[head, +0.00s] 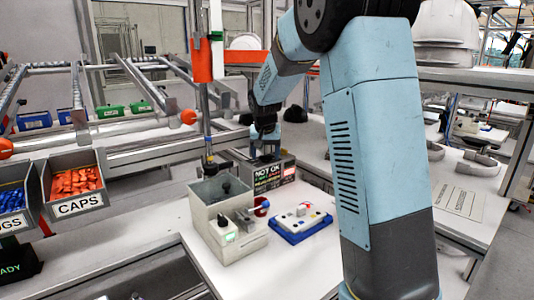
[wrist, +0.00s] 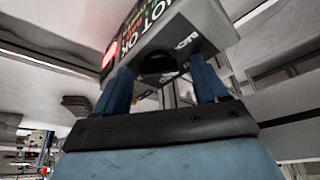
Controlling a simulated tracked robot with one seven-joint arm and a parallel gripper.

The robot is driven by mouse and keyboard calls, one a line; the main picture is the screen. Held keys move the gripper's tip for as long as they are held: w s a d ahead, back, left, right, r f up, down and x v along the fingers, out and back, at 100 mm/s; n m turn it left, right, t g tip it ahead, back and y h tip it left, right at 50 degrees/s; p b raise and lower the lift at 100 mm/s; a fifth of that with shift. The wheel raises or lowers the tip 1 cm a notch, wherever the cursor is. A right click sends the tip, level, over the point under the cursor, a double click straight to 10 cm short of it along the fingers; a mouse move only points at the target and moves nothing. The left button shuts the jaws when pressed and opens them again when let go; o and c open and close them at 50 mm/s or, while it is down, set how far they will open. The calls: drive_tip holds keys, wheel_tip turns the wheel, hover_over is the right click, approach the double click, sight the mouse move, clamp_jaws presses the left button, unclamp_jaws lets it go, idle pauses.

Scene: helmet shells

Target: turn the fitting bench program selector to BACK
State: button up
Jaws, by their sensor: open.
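The grey control box (head: 272,174) stands on the white bench, its display reading NOT OK in white with a red patch. It fills the top of the wrist view (wrist: 205,22), tilted, with a partly readable label that looks like BACK. A dark rounded part (wrist: 158,64), perhaps the selector knob, shows on the box between my fingers. Its pointer and setting cannot be read. My gripper (head: 266,138) is at the top of the box in the head view. In the wrist view my gripper (wrist: 161,78) is open, one blue finger on each side of the dark part; contact cannot be told.
A grey fixture box (head: 228,222) with a small lever stands in front of the control box. A blue tray (head: 302,226) with buttons lies to its right. A CAPS bin (head: 75,187) is at left. A white helmet shell (head: 446,22) sits at upper right.

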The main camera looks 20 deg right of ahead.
drive_tip(key=c, duration=1)
drive_tip(key=shift+c, duration=0.3)
drive_tip(key=shift+d+n, duration=0.1)
drive_tip(key=shift+n, duration=0.2)
drive_tip(key=shift+n+y, duration=0.3)
drive_tip(key=shift+n, duration=0.3)
drive_tip(key=o, duration=1.1)
drive_tip(key=shift+c, duration=0.2)
